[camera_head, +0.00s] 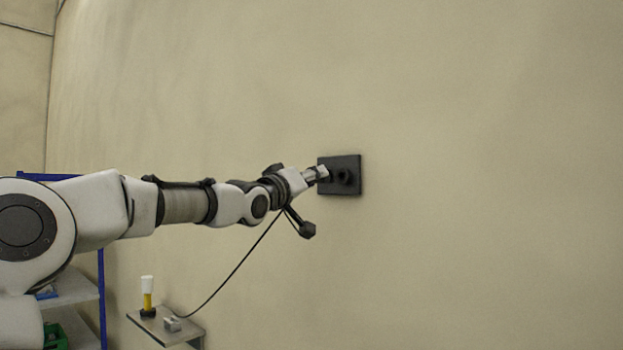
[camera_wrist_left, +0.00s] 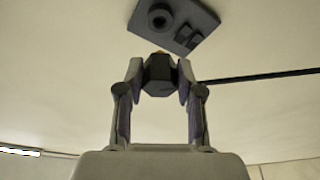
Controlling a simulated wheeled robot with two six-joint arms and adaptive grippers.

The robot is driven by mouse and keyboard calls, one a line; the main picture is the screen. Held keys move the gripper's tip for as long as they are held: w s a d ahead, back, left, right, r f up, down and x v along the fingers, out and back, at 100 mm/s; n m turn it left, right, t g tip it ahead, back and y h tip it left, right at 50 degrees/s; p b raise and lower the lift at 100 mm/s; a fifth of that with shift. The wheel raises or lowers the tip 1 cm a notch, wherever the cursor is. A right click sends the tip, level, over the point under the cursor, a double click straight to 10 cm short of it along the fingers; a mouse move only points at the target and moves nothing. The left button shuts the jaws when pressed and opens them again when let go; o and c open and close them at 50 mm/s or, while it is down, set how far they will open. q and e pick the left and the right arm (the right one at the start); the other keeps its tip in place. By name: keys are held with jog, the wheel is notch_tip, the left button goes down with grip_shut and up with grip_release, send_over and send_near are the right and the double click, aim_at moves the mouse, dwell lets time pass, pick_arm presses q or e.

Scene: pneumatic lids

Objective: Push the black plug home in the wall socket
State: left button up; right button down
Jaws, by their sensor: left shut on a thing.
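The wall socket (camera_head: 352,187) is a dark square plate on the wall in the head view, with a round part on its face. In the left wrist view the socket plate (camera_wrist_left: 188,17) shows tilted at the top, with a round opening and two small blocks. My left gripper (camera_head: 321,173) is at the plate's left side. In the left wrist view, my left gripper (camera_wrist_left: 160,82) is shut on the black plug (camera_wrist_left: 160,75), whose small orange tip points toward the plate's lower edge. I cannot tell whether the tip touches the plate. The plug is hard to make out in the head view.
A thin black cable (camera_head: 238,267) runs from near my left wrist down to a grey block (camera_head: 172,324) on a small wall shelf (camera_head: 158,327). A yellow and white object (camera_head: 148,292) stands there. A blue-framed rack (camera_head: 101,290) is at far left. The wall right of the socket is bare.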

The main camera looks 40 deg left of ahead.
aim_at(322, 180)
pick_arm(q)
jog(key=shift+w+r, duration=0.1)
jog(key=shift+r, duration=0.05)
jog(key=p+x, duration=0.2)
jog(key=p, duration=0.1)
jog(key=shift+w+d, duration=0.15)
jog(key=shift+w+d+f+p, duration=0.1)
jog(key=shift+w+f+p, duration=0.1)
jog(key=shift+w, duration=0.35)
jog(key=shift+w+f+p, duration=0.1)
jog(key=shift+w+p, duration=0.05)
jog(key=shift+w, duration=0.8)
jog(key=shift+w, duration=0.25)
jog(key=shift+w, duration=0.3)
